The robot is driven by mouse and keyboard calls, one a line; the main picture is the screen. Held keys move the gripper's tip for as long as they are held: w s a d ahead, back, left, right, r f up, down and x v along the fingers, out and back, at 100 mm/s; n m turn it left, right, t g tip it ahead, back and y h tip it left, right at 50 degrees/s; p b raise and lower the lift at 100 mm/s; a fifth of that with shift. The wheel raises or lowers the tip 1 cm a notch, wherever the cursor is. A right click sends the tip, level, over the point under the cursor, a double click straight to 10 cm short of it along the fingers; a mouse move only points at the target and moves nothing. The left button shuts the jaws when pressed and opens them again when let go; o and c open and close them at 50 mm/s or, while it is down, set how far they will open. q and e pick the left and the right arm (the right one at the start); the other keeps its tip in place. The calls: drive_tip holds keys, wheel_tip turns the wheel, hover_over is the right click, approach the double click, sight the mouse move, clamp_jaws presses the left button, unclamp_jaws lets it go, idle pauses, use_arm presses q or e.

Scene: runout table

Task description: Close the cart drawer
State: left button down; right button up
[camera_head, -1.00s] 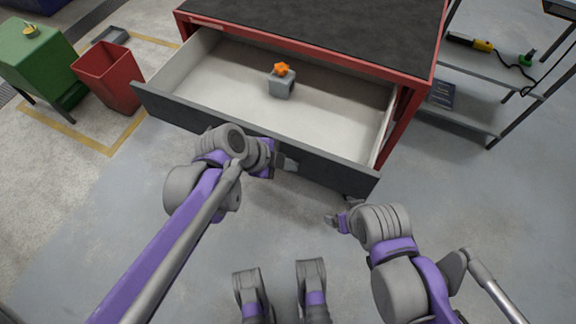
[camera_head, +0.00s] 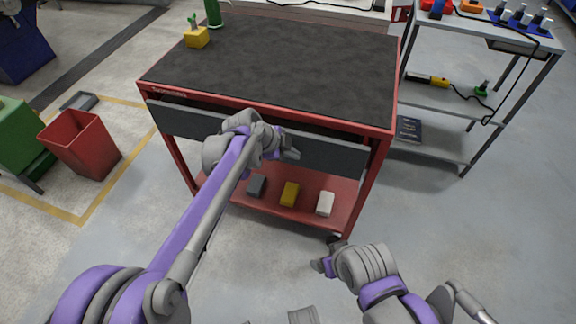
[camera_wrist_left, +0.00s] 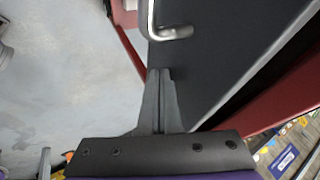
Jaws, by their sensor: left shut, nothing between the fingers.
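The cart drawer shows its dark grey front (camera_head: 335,155) under the red rim of the cart (camera_head: 380,125). It sits in or almost in the cart; a narrow dark gap shows above the front, and I cannot tell whether it is flush. My left gripper (camera_head: 290,153) is at the middle of the front, its fingers shut and empty. In the left wrist view the shut fingers (camera_wrist_left: 160,78) are against or very near the drawer front (camera_wrist_left: 225,45), beside a metal handle (camera_wrist_left: 172,33). My right gripper (camera_head: 324,263) hangs low in front of the cart; its fingers are too small to judge.
The cart's lower shelf (camera_head: 270,210) holds a grey, a yellow and a white block. A yellow block (camera_head: 197,38) stands on the black top. A red bin (camera_head: 80,145) is to the left, a grey shelf rack (camera_head: 440,145) to the right. The floor in front is open.

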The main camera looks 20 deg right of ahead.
sight(298, 143)
use_arm(q)
drive_tip(key=w+d, duration=0.2)
drive_tip(key=w, duration=0.1)
drive_tip(key=shift+w+d, duration=0.15)
drive_tip(key=shift+w+r, duration=0.1)
drive_tip(key=shift+w, duration=0.05)
use_arm(e)
drive_tip(key=shift+w+d+r, duration=0.1)
drive_tip(key=shift+r, duration=0.3)
use_arm(q)
drive_tip(key=shift+d, duration=0.1)
